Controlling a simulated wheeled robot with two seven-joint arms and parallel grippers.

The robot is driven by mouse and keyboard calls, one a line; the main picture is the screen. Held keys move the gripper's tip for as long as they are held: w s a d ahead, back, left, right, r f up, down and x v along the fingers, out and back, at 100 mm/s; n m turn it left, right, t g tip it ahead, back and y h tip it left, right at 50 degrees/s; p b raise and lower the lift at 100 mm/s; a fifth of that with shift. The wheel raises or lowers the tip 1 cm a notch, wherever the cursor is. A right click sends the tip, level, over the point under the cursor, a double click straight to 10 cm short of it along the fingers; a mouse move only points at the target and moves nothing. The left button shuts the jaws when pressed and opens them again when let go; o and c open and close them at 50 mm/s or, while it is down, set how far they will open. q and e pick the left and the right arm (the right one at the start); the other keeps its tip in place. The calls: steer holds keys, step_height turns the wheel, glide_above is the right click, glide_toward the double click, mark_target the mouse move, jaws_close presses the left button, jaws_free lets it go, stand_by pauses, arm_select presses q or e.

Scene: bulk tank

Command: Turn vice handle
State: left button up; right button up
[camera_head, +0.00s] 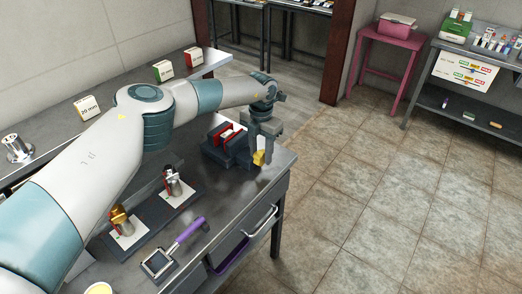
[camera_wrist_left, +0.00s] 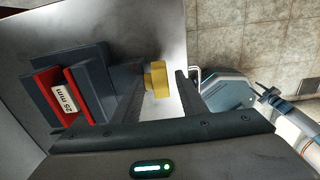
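The dark grey vice (camera_head: 232,148) stands on the metal workbench near its far right corner. Its red jaws (camera_head: 227,136) hold a block labelled "25 mm" (camera_wrist_left: 64,99), readable in the left wrist view. The yellow vice handle (camera_head: 259,158) sticks out on the vice's right side. It also shows in the left wrist view (camera_wrist_left: 157,78). My left gripper (camera_head: 262,148) points down over the handle, with one finger on each side of it. The fingers are apart, with a visible gap between the handle and the right finger. My right gripper is in neither view.
A black mat (camera_head: 152,222) with two small metal fixtures and a purple-handled tool (camera_head: 178,245) lie on the bench. Labelled boxes (camera_head: 163,71) stand along the rear shelf. A drawer handle (camera_head: 260,220) juts from the bench front. The tiled floor to the right is clear.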

arm_select(q)
jaws_close()
steer(key=shift+s+a+t+h+p, duration=0.1)
steer(key=shift+t+h+p, duration=0.3)
steer(key=shift+t+p, duration=0.1)
